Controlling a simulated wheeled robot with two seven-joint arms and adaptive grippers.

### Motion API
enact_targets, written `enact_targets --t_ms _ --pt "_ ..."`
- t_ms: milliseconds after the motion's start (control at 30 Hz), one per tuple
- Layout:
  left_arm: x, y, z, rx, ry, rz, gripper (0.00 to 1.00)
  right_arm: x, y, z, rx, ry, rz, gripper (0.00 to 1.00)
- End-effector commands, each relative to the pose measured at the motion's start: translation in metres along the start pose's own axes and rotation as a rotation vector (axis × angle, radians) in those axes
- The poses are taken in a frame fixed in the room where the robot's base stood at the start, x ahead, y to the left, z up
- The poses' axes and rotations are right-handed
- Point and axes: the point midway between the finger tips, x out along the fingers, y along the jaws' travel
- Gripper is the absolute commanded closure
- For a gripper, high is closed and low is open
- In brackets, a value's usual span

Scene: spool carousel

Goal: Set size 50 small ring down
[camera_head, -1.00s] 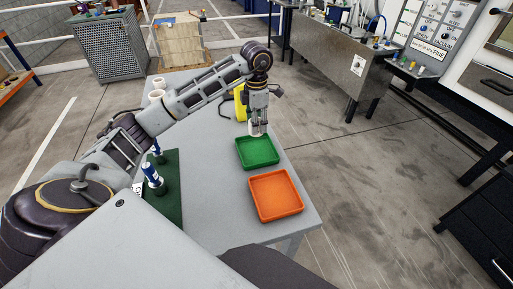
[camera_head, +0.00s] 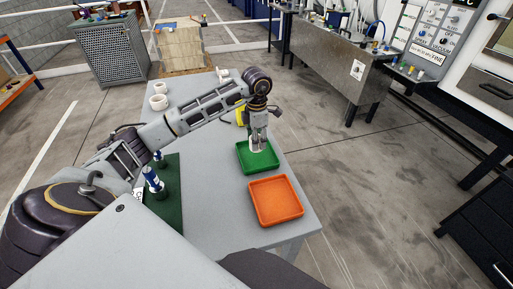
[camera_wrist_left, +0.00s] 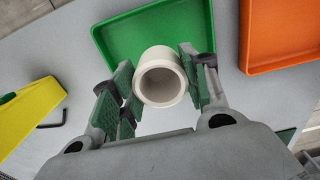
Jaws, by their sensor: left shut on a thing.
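My left gripper (camera_head: 257,143) is shut on a small off-white ring (camera_wrist_left: 161,78), held between its two green-padded fingers in the left wrist view. In the head view the ring is small and partly covered by the fingers. The gripper points down over the back part of the green tray (camera_head: 262,166). In the left wrist view the ring overlaps the edge of the green tray (camera_wrist_left: 115,47). I cannot tell whether the ring touches the tray. My right gripper is not in view.
An orange tray (camera_head: 277,203) sits in front of the green one on the grey table (camera_head: 207,222). White rings (camera_head: 159,102) stand at the back left. A green board (camera_head: 166,212) with blue-and-white posts lies at left. A yellow object (camera_wrist_left: 27,118) lies beside the gripper.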

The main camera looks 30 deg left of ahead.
Motion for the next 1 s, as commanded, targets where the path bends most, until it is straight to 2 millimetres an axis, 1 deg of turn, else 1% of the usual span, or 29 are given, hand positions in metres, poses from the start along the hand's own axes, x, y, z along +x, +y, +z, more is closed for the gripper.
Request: enact_targets --t_ms 100,433,533,833,1000 --pt "0.007 0.0 0.0 -0.001 0.001 -0.001 0.82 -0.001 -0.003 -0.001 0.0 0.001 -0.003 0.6" --pt "0.008 0.0 0.0 0.0 0.0 0.0 0.82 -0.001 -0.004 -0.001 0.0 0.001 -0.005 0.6" --pt "0.011 0.0 0.0 0.0 0.0 -0.001 0.82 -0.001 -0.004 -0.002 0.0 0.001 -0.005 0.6" --pt "0.039 -0.001 0.0 0.001 0.002 -0.002 0.82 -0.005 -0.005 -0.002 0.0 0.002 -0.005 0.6" --pt "0.045 0.0 0.0 0.001 0.0 0.0 0.82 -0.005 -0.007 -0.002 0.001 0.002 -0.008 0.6"
